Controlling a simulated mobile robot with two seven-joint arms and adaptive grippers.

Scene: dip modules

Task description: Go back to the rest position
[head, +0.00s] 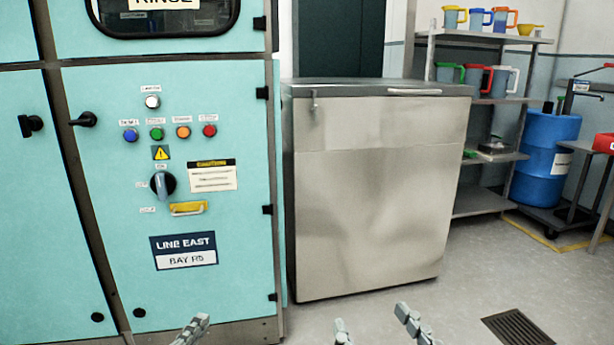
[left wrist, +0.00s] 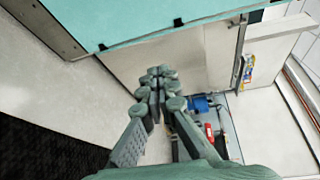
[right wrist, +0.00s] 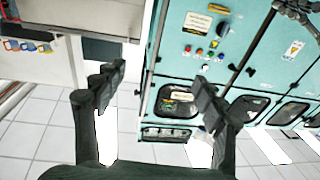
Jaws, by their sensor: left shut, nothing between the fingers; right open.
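My left gripper (head: 192,328) shows at the bottom edge of the head view, in front of the teal cabinet. Its fingers are shut with nothing between them, and the fingertips meet in the left wrist view (left wrist: 158,80). My right gripper (head: 374,319) is at the bottom of the head view, to the right of the left one and below the steel cabinet. Its two fingers stand apart and empty, as the right wrist view (right wrist: 157,88) also shows. Both grippers are clear of any surface. The arms behind them are mostly out of the head view.
The teal cabinet (head: 100,230) with buttons, a knob and a yellow handle stands at the left. A steel cabinet (head: 375,190) is in the middle. A shelf rack (head: 480,202) with coloured jugs and a blue drum (head: 545,155) stand at the right. The floor (head: 470,290) at lower right is open, with a drain grate (head: 517,327).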

